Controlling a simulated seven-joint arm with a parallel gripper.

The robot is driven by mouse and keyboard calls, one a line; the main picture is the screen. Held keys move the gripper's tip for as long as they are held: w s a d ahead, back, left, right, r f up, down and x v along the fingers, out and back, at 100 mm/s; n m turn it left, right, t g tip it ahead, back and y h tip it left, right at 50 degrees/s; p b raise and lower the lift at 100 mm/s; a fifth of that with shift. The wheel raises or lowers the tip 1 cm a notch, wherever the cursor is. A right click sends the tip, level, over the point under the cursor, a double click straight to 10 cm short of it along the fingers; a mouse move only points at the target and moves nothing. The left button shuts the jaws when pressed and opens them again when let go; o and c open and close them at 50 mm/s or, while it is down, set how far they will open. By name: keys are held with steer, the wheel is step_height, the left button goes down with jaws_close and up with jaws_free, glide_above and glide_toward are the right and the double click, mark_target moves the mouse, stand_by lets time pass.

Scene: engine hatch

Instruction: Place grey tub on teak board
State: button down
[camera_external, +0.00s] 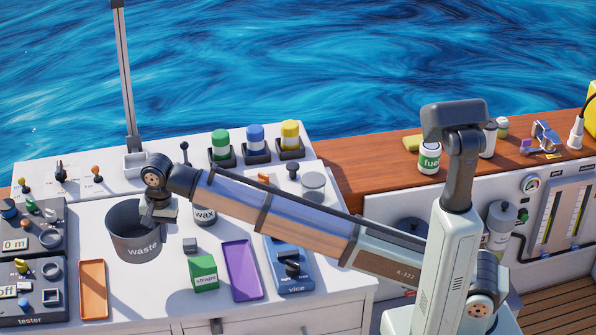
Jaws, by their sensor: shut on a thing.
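The grey tub (134,247) is a dark, round, open bucket marked "waste" at the left of the white worktop. It looks upright. My gripper (160,222) points down at the tub's right rim and is shut on it; the fingertips are partly hidden. I cannot tell whether the tub's base touches the worktop. The teak board (385,172) is the brown wooden surface to the right, beyond the white worktop.
A wax tin (205,215), green straps box (204,274), purple tray (243,270), orange tray (93,290) and blue vice (289,262) lie around the tub.

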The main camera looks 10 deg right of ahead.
step_height(320, 180, up, 4)
steer(key=shift+a+r, duration=0.1)
steer(key=shift+r, duration=0.15)
steer(key=w+d+m, duration=0.9)
steer(key=w+d, duration=1.9)
steer(key=w, duration=0.2)
steer(key=w+d+m, duration=0.4)
steer(key=d, duration=1.1)
steer(key=w+d+m+h, duration=0.1)
steer(key=w+d+m, duration=0.3)
steer(key=d, duration=1.1)
steer(key=w+d+m, duration=0.4)
steer(key=d, duration=1.2)
steer(key=shift+t, duration=0.4)
steer(key=shift+a+f, duration=0.2)
steer(key=shift+f, duration=6.9)
steer(key=shift+a+f, duration=0.2)
steer(key=shift+f, duration=6.85)
steer(key=shift+f, duration=0.1)
